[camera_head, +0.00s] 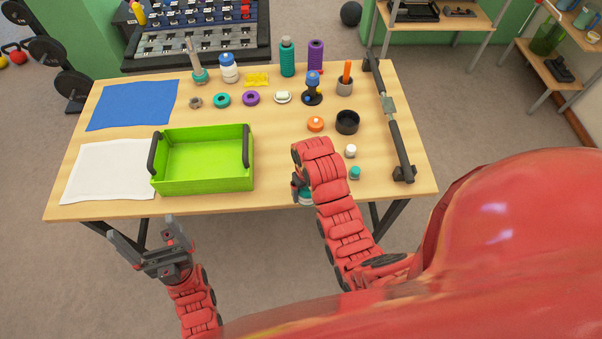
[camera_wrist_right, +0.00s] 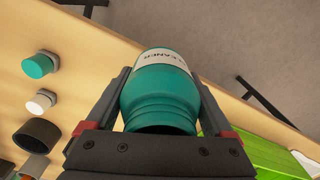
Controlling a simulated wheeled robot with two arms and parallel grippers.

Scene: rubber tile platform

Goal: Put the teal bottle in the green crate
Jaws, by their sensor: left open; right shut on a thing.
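The teal bottle (camera_wrist_right: 160,95) fills the middle of the right wrist view, with a white lettered label near its far end. My right gripper (camera_head: 299,186) is shut on it, a finger on each side. In the head view only a small white and teal part of the bottle (camera_head: 306,198) shows under the gripper, at the table's front edge. I cannot tell whether it touches the table. The green crate (camera_head: 203,186) stands empty on the table to the left of it, and a part of it shows in the right wrist view (camera_wrist_right: 250,155). My left gripper (camera_head: 150,252) is open and empty in front of the table.
A white cloth (camera_head: 108,171) and a blue mat (camera_head: 132,105) lie left of the crate. A black cup (camera_head: 347,122), white cap (camera_head: 350,151) and teal cap (camera_head: 354,173) stand to the right. Bottles, rings and rollers line the back. A dark bar (camera_head: 393,135) runs along the right edge.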

